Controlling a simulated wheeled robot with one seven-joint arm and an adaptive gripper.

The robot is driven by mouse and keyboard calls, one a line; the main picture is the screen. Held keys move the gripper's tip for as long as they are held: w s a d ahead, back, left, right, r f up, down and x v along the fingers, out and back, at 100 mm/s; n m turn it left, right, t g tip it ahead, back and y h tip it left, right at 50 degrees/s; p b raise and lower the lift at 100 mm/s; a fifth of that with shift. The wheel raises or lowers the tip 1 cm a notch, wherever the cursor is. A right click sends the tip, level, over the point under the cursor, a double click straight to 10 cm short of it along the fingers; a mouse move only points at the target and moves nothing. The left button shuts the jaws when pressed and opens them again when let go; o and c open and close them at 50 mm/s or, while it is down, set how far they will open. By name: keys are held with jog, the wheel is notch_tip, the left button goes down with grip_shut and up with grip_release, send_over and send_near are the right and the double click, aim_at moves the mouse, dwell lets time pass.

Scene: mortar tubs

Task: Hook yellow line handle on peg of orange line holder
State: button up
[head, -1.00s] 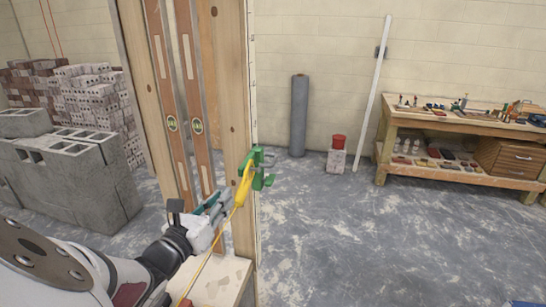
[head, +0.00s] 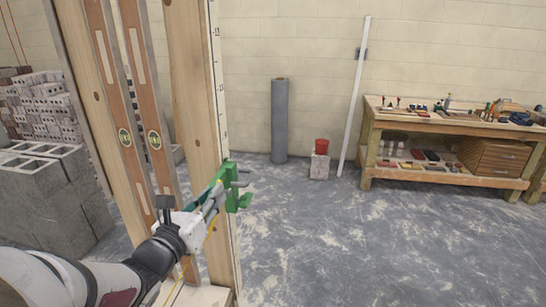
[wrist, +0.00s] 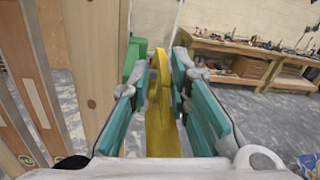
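The yellow line handle (wrist: 161,108) stands between the two teal finger pads of my gripper (wrist: 160,85) in the wrist view. A gap shows between the left pad and the handle; the right pad is close beside it, and contact there is unclear. The fingers look open around it. In the head view my gripper (head: 218,198) hides most of the handle. It is right at a green line holder (head: 237,188) on the wooden post, also partly visible behind the handle in the wrist view (wrist: 136,60). Whether the handle touches the green holder is hidden. No orange holder is in view.
The wooden post (head: 193,110) with two spirit levels (head: 148,100) stands just left of my gripper. Concrete blocks (head: 50,200) are at the left. A workbench (head: 450,118) with tools is at the right back.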

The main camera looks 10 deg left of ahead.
jog(key=shift+w+d, duration=0.1)
jog(key=shift+w, duration=0.2)
grip_shut()
jog(key=shift+w+r, duration=0.1)
jog(key=shift+w, duration=0.05)
jog(key=shift+w+r, duration=0.1)
jog(key=shift+w, duration=0.25)
jog(key=shift+w+d+r, duration=0.2)
jog(key=shift+w+r, duration=0.05)
